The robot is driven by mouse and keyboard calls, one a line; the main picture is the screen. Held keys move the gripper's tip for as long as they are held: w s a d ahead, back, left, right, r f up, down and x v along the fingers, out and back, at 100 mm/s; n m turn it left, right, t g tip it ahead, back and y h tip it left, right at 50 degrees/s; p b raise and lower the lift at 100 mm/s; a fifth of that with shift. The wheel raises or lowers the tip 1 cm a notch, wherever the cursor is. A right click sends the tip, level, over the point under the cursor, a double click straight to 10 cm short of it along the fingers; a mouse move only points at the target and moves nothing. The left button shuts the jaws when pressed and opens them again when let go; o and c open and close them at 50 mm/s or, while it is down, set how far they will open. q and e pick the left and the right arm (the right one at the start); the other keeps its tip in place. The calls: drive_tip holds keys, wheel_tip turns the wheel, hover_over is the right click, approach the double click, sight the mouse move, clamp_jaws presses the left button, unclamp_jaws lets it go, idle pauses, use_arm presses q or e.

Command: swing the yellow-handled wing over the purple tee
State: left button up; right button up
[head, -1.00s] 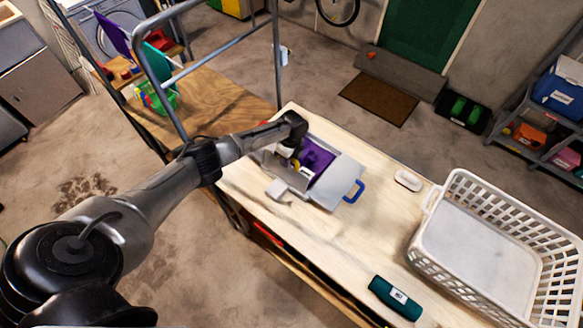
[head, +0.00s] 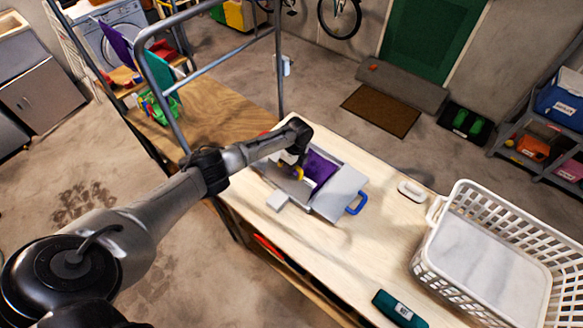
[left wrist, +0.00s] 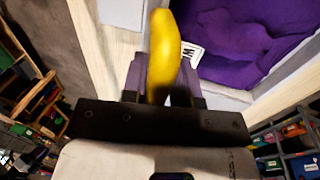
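The purple tee (head: 319,168) lies on the grey folding board (head: 331,194) on the pale worktop. It fills the upper right of the left wrist view (left wrist: 245,40). The yellow handle (head: 298,173) is at the board's left side. In the left wrist view the yellow handle (left wrist: 164,55) stands between my left gripper's (left wrist: 167,82) two fingers, which look closed against both its sides. The arm partly hides the board's far left side, and I cannot tell how far the yellow-handled wing is tilted. My right gripper is not in view.
The blue handle (head: 356,204) sticks out at the board's right. A white brush-like item (head: 412,190), a white laundry basket (head: 448,272) and a dark green roll (head: 398,309) share the worktop. A metal rail (head: 215,62) rises behind my left arm. Bare worktop lies between board and roll.

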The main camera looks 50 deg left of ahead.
use_arm(q)
drive_tip(key=shift+o, duration=1.4)
drive_tip(key=b+v, duration=0.1)
drive_tip(key=v, duration=1.3)
drive_tip(key=shift+s, duration=0.1)
